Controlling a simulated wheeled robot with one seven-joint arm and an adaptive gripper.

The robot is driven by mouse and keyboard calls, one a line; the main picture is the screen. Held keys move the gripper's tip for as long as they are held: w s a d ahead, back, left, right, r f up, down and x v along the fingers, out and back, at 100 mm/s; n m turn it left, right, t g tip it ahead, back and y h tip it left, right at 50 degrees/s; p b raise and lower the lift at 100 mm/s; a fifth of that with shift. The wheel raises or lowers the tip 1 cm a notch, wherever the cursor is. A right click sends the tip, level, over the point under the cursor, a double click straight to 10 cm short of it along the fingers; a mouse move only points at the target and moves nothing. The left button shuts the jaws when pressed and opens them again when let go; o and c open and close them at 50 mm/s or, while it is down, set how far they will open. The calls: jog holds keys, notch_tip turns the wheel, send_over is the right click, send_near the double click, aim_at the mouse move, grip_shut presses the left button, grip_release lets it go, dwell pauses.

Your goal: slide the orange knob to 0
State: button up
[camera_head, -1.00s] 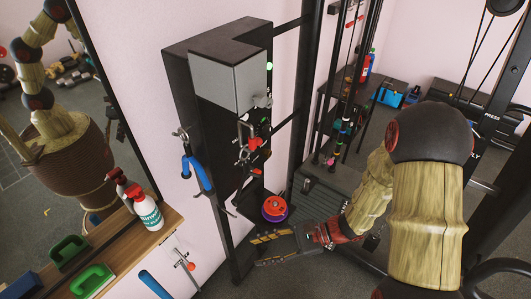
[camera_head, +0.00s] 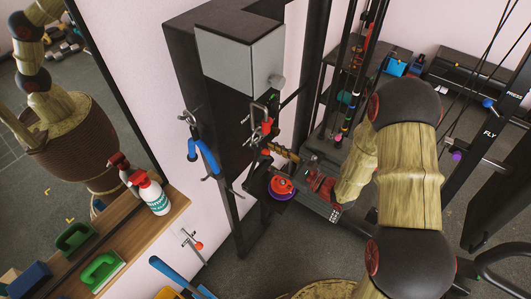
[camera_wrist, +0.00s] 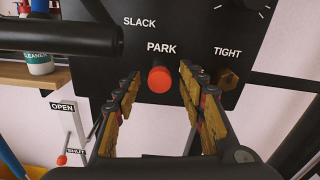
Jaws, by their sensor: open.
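A red-orange round knob (camera_wrist: 160,79) stands out from a black panel (camera_wrist: 200,35) below the word PARK, in the wrist view. SLACK and TIGHT are also printed there. No 0 mark is readable, and I cannot tell for sure that this is the task's knob. A smaller red-orange knob (camera_wrist: 62,160) is on a lever with OPEN and SHUT labels at lower left. My gripper (camera_wrist: 160,88) is open and empty, its fingers on either side of the panel knob in the picture. It also shows beside the black cabinet in the head view (camera_head: 272,160).
A brass hex knob (camera_wrist: 228,77) sits under TIGHT, close to the right finger. A dark bar (camera_wrist: 60,37) crosses the upper left. Red and purple discs (camera_head: 281,187) lie by the gripper. A spray bottle (camera_head: 152,194) stands on a wooden shelf (camera_head: 172,212) at left.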

jog(key=shift+x, duration=1)
jog(key=shift+c, duration=1.3)
jog(key=c, duration=0.7)
grip_shut()
